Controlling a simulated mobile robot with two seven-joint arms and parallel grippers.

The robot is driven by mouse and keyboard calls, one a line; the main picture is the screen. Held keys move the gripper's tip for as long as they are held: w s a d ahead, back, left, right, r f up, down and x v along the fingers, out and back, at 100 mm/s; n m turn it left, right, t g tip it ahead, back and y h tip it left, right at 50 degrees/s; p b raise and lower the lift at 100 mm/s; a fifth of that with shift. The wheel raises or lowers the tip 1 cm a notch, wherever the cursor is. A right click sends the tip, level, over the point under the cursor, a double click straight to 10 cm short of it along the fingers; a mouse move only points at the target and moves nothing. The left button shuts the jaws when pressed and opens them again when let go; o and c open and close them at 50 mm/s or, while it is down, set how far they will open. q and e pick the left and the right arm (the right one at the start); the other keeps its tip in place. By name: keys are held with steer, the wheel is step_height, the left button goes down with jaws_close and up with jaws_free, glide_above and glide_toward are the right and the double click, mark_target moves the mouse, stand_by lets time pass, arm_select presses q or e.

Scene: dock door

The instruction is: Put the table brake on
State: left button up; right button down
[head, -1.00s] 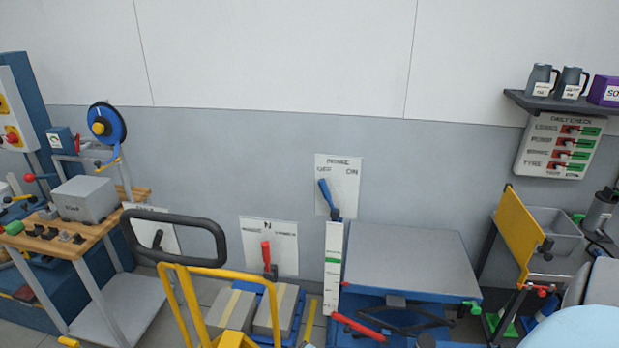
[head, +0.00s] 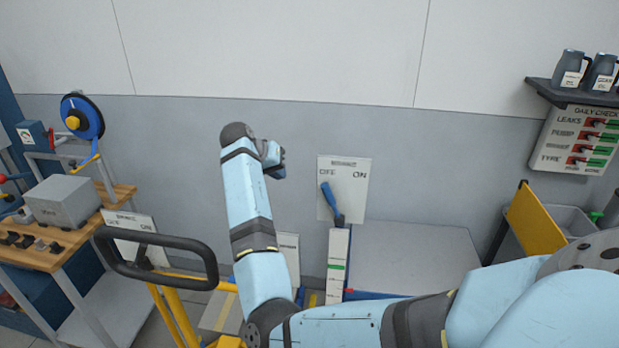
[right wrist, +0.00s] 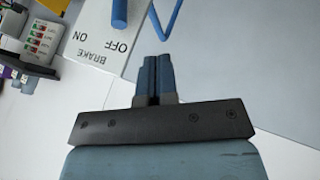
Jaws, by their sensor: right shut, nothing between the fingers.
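The brake plate (head: 356,178) is a white wall panel marked OFF at left and ON at right. Its blue-handled lever (head: 328,196) leans up and left, toward OFF. The grey-topped table (head: 415,250) stands just right of it, partly hidden by my right arm. My right gripper (head: 276,160) is raised left of the plate, shut and empty, apart from the lever. In the right wrist view its closed fingers (right wrist: 156,64) show below the upside-down BRAKE lettering (right wrist: 103,42), with a blue handle (right wrist: 120,12) near OFF. My left gripper is out of view.
A black push handle (head: 155,262) on a yellow frame stands at lower left. A wooden bench (head: 60,245) is at far left. A yellow panel (head: 540,230) stands right of the table.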

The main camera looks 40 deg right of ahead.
arm_select(q)
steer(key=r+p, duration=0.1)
steer(key=p, duration=0.1)
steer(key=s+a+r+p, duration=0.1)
steer(key=p, duration=0.1)
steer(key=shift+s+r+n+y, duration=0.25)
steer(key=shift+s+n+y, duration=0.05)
arm_select(e)
steer(key=s+d+f, duration=0.3)
steer(key=d+f, duration=0.3)
steer(key=d, duration=0.3)
steer(key=shift+f, duration=0.2)
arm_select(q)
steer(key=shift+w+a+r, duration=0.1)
